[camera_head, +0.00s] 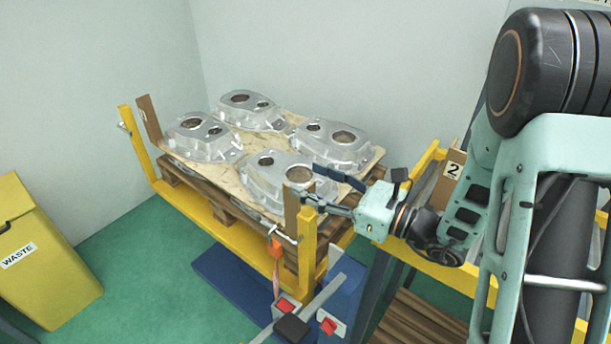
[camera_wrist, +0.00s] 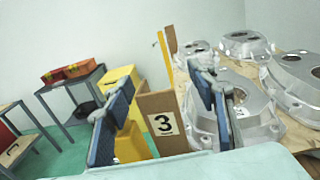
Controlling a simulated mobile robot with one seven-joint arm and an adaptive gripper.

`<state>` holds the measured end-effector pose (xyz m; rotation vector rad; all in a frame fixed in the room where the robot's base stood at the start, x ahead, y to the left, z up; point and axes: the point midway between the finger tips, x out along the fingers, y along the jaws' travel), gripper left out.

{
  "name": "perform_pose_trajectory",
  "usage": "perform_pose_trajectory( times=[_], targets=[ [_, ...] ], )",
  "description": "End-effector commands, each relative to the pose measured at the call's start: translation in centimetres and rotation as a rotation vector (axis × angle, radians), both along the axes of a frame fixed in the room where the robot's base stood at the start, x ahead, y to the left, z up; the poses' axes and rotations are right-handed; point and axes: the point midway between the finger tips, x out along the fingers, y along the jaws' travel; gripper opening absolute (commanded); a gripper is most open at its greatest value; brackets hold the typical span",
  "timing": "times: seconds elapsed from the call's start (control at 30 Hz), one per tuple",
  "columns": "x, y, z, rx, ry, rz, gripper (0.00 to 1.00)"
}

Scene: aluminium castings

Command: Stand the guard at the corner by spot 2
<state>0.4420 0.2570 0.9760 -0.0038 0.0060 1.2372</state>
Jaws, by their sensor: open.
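My gripper (camera_head: 312,186) is open beside the near corner of the pallet, with no object visibly held. In the wrist view its two blue-padded fingers (camera_wrist: 163,108) stand apart. A brown upright board (camera_wrist: 160,138) marked 3 appears between them; I cannot tell its depth relative to the fingertips. A brown upright piece (camera_head: 291,212) at the near corner, close to my gripper, looks like a corner guard. A brown board marked 2 (camera_head: 450,182) stands to the right, behind my wrist, partly hidden. The pallet corner by it is hidden by my arm.
Silver castings (camera_head: 205,137) lie on a plywood sheet (camera_head: 255,146) over the pallet. Yellow posts (camera_head: 308,245) and rails surround it. Another brown upright (camera_head: 149,118) stands at the left corner.

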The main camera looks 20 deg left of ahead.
Motion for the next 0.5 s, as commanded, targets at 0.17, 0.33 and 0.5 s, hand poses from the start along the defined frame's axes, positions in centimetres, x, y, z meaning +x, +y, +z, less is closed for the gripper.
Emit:
perform_pose_trajectory(
  times=[0.17, 0.33, 0.5],
  targets=[
    [-1.2, -4.3, -0.1, 0.001, -0.001, -0.010, 0.52],
    [-2.2, -7.2, 0.0, 0.002, -0.002, -0.009, 0.52],
    [-2.8, -8.7, 0.0, 0.001, -0.001, -0.006, 0.52]
  ],
)
